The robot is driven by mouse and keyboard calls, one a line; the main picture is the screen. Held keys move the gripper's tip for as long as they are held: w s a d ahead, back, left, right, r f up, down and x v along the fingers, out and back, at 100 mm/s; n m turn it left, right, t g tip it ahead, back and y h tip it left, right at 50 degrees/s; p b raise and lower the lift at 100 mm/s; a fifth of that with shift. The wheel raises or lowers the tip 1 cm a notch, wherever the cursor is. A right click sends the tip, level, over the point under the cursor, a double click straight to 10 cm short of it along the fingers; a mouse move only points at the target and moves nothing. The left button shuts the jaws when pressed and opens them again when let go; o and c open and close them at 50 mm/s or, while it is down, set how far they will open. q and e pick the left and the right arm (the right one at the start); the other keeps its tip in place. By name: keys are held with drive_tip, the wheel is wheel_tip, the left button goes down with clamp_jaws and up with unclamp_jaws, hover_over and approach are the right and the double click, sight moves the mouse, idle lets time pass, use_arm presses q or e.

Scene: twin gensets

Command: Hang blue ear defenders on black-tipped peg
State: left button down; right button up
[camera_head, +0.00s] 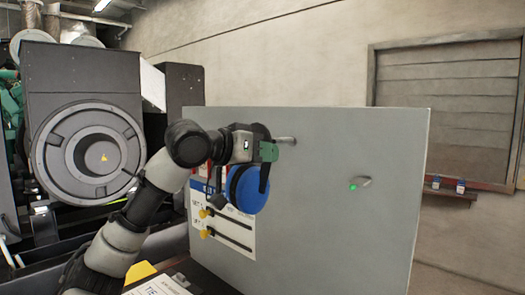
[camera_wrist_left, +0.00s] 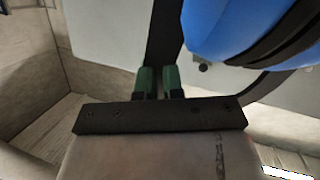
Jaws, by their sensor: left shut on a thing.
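The blue ear defenders (camera_head: 248,188) hang from my left gripper (camera_head: 267,151), in front of the grey panel (camera_head: 330,235). The left gripper's green fingers (camera_wrist_left: 159,82) are shut on the dark headband (camera_wrist_left: 164,35) in the left wrist view. One blue cup (camera_wrist_left: 240,22) fills the upper right there. A grey peg (camera_head: 286,140) sticks out of the panel just right of the gripper; I cannot tell its tip colour or whether the band touches it. A green-tipped peg (camera_head: 360,183) is farther right and lower. My right gripper is not in view.
A labelled white sign (camera_head: 235,232) with yellow knobs (camera_head: 205,213) is on the panel below the ear defenders. A dark genset (camera_head: 85,120) stands at left. A shelf (camera_head: 450,193) with small items is on the right wall.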

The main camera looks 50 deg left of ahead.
use_arm(q)
drive_tip(key=w+p, duration=0.2)
drive_tip(key=w, duration=0.1)
drive_tip(key=w+f+p, duration=0.1)
drive_tip(key=w+p, duration=0.1)
drive_tip(key=w, duration=0.1)
drive_tip(key=w+a+f+p, duration=0.1)
drive_tip(key=w+p, duration=0.1)
drive_tip(key=w, duration=0.1)
drive_tip(key=shift+w+p, duration=0.15)
drive_tip(key=shift+p, duration=0.25)
idle(0.5)
drive_tip(key=shift+f, duration=0.2)
idle(0.4)
